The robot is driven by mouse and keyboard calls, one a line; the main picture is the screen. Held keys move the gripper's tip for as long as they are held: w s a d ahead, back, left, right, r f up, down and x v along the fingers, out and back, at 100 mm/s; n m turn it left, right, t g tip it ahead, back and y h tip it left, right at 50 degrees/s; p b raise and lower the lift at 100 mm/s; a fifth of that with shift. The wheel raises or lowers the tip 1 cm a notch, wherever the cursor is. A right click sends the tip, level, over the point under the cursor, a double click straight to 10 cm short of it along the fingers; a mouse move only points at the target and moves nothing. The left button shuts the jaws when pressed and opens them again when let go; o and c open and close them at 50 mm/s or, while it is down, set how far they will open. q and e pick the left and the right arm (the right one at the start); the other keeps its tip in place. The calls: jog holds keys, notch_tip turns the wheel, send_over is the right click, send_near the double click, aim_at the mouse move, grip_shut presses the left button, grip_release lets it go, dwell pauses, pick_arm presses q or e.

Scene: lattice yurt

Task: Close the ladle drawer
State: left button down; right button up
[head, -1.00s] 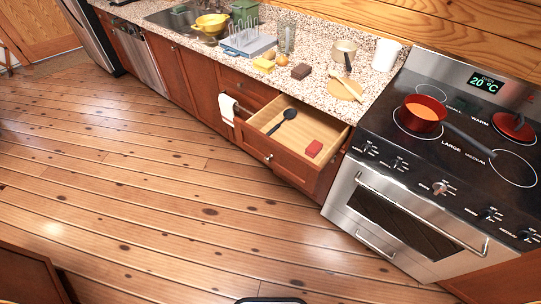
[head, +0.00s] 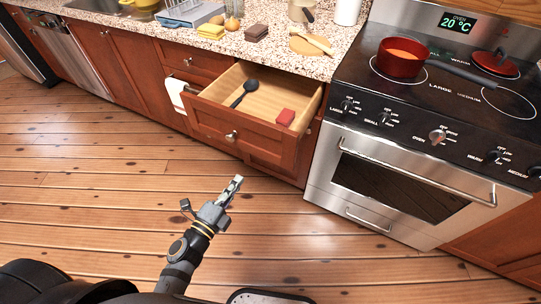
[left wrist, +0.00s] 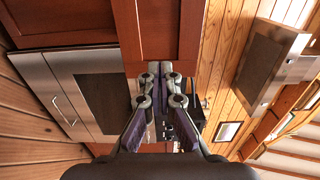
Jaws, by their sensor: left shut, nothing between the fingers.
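The ladle drawer (head: 215,121) stands pulled out from the red-brown cabinet left of the stove, its round knob (head: 232,136) on the front. Inside lie a black ladle (head: 244,92) and a small red block (head: 285,117). My left gripper (head: 236,182) is shut and empty, below and in front of the drawer front, apart from it in the head view. In the left wrist view its fingers (left wrist: 160,80) point towards a red-brown wooden front (left wrist: 158,30); whether that is the drawer, I cannot tell. My right gripper is not in view.
The stove (head: 400,190) stands right of the drawer, with a red pot (head: 401,58) on top. A white towel (head: 175,94) hangs left of the drawer. The counter (head: 270,56) above holds a sponge, a board and other items. The plank floor (head: 100,180) is clear.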

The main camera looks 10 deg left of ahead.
aim_at(264, 144)
pick_arm(q)
jog(key=p+x, duration=0.2)
jog(key=x, duration=1.1)
jog(key=shift+a+p, duration=0.1)
jog(key=shift+p, duration=0.3)
jog(key=shift+w, duration=0.5)
